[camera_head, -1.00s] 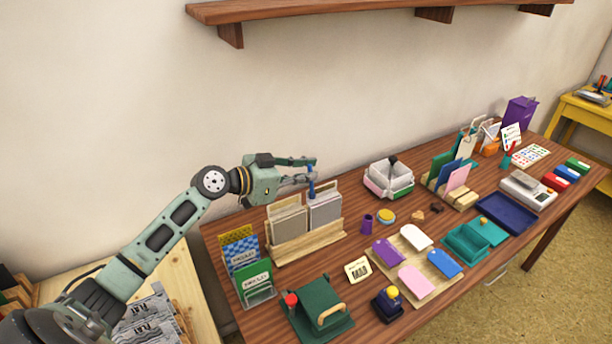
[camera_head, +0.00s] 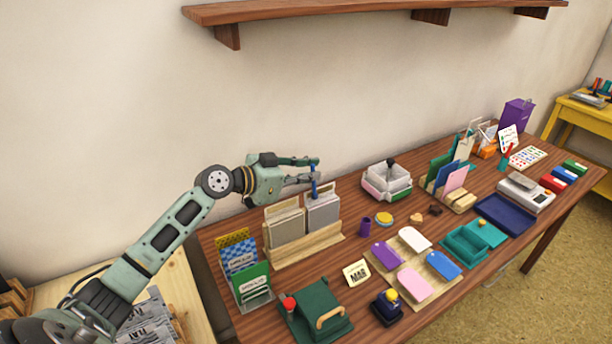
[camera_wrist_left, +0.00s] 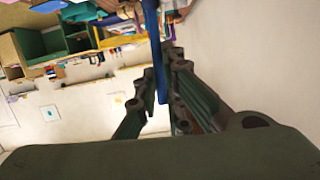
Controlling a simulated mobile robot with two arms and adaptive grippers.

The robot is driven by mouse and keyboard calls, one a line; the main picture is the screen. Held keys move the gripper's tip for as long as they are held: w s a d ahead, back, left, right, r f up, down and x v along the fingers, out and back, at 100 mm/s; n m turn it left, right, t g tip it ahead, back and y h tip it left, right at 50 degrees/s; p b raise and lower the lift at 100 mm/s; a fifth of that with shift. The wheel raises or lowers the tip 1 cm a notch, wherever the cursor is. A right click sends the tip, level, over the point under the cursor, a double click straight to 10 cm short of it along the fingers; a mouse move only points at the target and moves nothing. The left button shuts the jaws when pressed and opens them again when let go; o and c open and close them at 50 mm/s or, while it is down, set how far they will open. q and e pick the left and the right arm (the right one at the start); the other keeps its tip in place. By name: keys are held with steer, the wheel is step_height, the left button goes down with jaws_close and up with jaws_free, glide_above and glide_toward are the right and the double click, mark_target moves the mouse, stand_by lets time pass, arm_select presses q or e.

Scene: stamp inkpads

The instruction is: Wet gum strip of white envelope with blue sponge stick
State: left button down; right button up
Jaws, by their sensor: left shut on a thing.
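My left gripper (camera_head: 315,170) is shut on the blue sponge stick (camera_head: 314,186). It holds the stick roughly upright at the back of the table, just above or behind the right part of a wooden rack. The stick also shows as a blue shaft (camera_wrist_left: 153,50) between the fingers in the left wrist view; its sponge tip cannot be made out. A flat white piece with a rounded end, apparently the white envelope (camera_head: 414,239), lies on a light wooden board (camera_head: 408,264) to the right, away from the gripper. Its gum strip is too small to make out. My right gripper is not in view.
The wooden rack (camera_head: 306,246) holds upright grey pads or packs. Purple, blue and pink pieces share the board. A purple cup (camera_head: 366,227) and a yellow-topped round tin (camera_head: 384,219) stand between rack and board. A white divided box (camera_head: 387,179) stands behind.

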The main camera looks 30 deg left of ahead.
arm_select(q)
steer(key=shift+w+d, duration=0.2)
steer(key=shift+w, duration=0.2)
steer(key=shift+w+d+b, duration=0.35)
steer(key=shift+w, duration=0.15)
steer(key=shift+w, duration=0.1)
steer(key=shift+w+d, duration=0.25)
steer(key=shift+w, duration=0.15)
steer(key=shift+w+d+b, duration=0.1)
steer(key=shift+w+b, duration=0.05)
steer(key=shift+b, duration=0.2)
steer(key=shift+w+d, duration=0.25)
steer(key=shift+w, duration=0.15)
steer(key=shift+w+d+b, duration=0.1)
steer(key=shift+w+b, duration=0.05)
steer(key=shift+b, duration=0.15)
